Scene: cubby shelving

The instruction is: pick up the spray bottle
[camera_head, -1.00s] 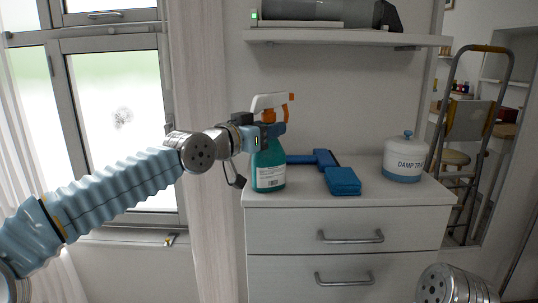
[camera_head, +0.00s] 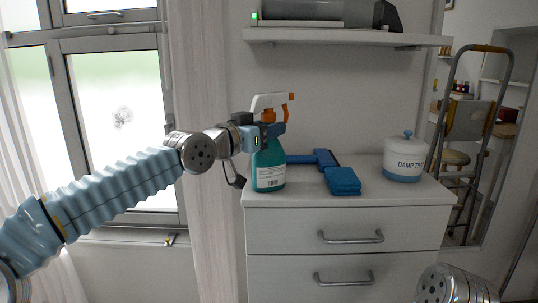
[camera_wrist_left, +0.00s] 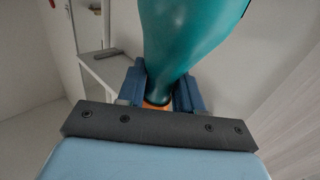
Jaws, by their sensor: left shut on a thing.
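The spray bottle (camera_head: 269,172) has a teal body with a white label and a white and orange spray head. It stands upright at the left front of the white dresser top; I cannot tell whether its base touches the surface. My left gripper (camera_head: 270,132) comes in from the left and is shut on the bottle's neck, just below the spray head. In the left wrist view the teal bottle body (camera_wrist_left: 187,35) runs up from between the two blue fingers (camera_wrist_left: 160,92), with the orange collar between them. My right gripper is not in view.
A blue brush-like tool (camera_head: 318,158) and a blue sponge-like block (camera_head: 343,181) lie right of the bottle on the dresser (camera_head: 400,214). A white and blue damp trap tub (camera_head: 404,160) stands at right. A shelf (camera_head: 345,38) hangs above. A stepladder (camera_head: 465,130) stands at far right.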

